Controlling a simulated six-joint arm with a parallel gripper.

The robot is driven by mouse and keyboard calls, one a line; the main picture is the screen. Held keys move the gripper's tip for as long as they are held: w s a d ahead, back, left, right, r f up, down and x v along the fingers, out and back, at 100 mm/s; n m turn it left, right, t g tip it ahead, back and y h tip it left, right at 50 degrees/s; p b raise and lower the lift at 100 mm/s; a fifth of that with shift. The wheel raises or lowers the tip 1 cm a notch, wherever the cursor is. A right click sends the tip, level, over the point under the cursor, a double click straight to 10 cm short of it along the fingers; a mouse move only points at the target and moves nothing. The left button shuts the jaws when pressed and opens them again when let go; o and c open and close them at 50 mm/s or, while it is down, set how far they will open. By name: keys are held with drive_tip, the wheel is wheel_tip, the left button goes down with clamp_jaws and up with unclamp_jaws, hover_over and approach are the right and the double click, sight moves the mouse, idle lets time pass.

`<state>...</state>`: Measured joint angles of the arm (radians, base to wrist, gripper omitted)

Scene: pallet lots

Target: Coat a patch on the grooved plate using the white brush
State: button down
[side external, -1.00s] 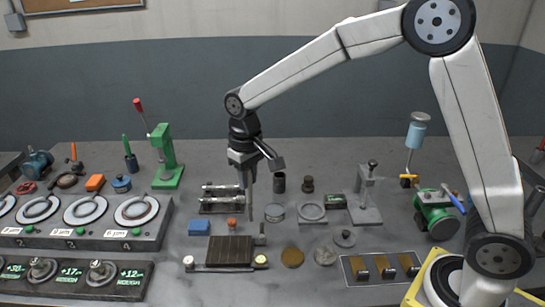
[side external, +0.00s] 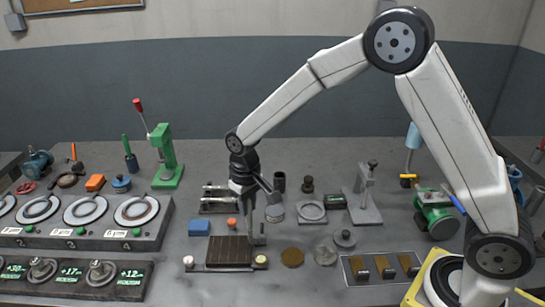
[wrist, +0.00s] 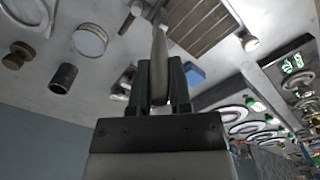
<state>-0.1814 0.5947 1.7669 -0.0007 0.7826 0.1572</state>
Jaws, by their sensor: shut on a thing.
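The grooved plate (side external: 228,252) is dark brown and lies on the bench at front center; it also shows at the top of the wrist view (wrist: 205,22). My gripper (side external: 248,200) is above the back right part of the plate, pointing down. In the wrist view its two fingers (wrist: 160,82) are closed on the pale handle of the brush (wrist: 160,48). The brush hangs down in the side view (side external: 250,219), its lower end close to the plate's back right corner. I cannot tell whether its tip touches anything.
A blue block (side external: 199,228) sits left behind the plate, and an orange-topped piece (side external: 232,223) just behind it. A panel of round dials (side external: 130,240) stands to the left. Bare bench lies in front of the disc.

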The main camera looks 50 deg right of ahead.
drive_tip(key=shift+w+a, duration=3.95)
drive_tip(key=shift+a, duration=0.05)
drive_tip(key=shift+s+d, duration=3.3)
drive_tip(key=shift+s, duration=1.7)
drive_tip(key=shift+w+a, duration=3.3)
drive_tip(key=shift+a, duration=1.6)
drive_tip(key=shift+s+d, duration=4.1)
wheel_tip(320, 180, up, 8)
